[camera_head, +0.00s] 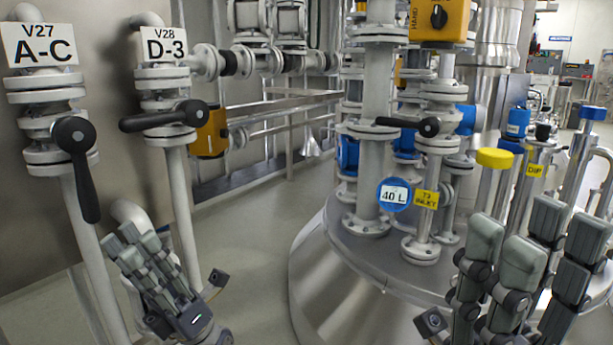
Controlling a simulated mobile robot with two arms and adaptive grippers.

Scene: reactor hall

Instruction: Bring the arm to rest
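My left gripper (130,250) is at the lower left, in front of the pipes under the valves V27 and V28. Its grey fingers point up and to the left, look straight and hold nothing that I can see. My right gripper (535,245) is large at the lower right, close to the camera. Its fingers point up with gaps between them, and nothing shows in its grasp. It covers part of the steel vessel's right side. Where the fingers touch or clear the things behind them is hard to judge.
The V27 valve lever (78,160) hangs down; the V28 lever (165,117) lies level. The steel vessel (335,290) carries pipes, a black lever (405,125) and a yellow-capped pipe (495,158). Bare floor (245,235) lies between the left pipes and the vessel.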

